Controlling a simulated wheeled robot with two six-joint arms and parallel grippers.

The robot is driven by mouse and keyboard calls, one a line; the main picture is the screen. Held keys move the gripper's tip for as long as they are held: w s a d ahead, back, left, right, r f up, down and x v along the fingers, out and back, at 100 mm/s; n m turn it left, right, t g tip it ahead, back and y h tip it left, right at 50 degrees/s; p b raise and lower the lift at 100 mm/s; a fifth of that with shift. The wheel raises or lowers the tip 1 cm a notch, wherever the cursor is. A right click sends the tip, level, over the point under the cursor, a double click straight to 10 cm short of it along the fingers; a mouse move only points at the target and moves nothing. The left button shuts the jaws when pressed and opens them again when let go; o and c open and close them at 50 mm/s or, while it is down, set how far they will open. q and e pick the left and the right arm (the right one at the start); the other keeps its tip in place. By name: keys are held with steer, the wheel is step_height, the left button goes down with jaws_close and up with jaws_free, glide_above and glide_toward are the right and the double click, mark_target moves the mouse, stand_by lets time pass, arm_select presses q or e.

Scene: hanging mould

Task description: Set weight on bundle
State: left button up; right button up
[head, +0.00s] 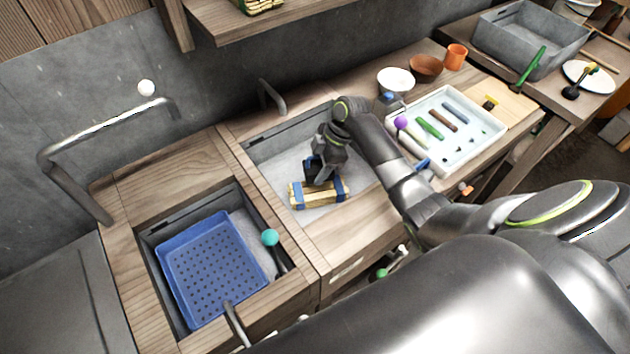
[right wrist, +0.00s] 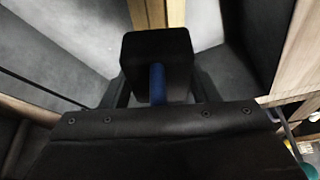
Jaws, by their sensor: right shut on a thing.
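The bundle (head: 326,200) is a set of yellowish sticks with blue bands. It lies in the right-hand sink basin in the head view. My right gripper (head: 322,163) points down just above it and hides part of its top. It is shut on the weight, a black block with a blue handle. The weight (right wrist: 182,50) fills the middle of the right wrist view, its blue handle between the fingers. In the head view the weight is mostly hidden by the gripper, and I cannot tell whether it touches the bundle. My left gripper is not in view.
A blue perforated tray (head: 215,265) sits in the left basin, with a teal-knobbed tool (head: 270,238) beside it. A curved faucet (head: 272,96) stands behind the right basin. A white tray of coloured pieces (head: 455,150) is on the counter to the right. Bowls (head: 396,79) stand behind it.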

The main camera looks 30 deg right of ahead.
mark_target(318, 188)
step_height(318, 188, down, 6)
stand_by(0.5)
steer(key=shift+f, duration=0.15)
steer(key=o, duration=1.4)
steer(key=shift+c, duration=0.2)
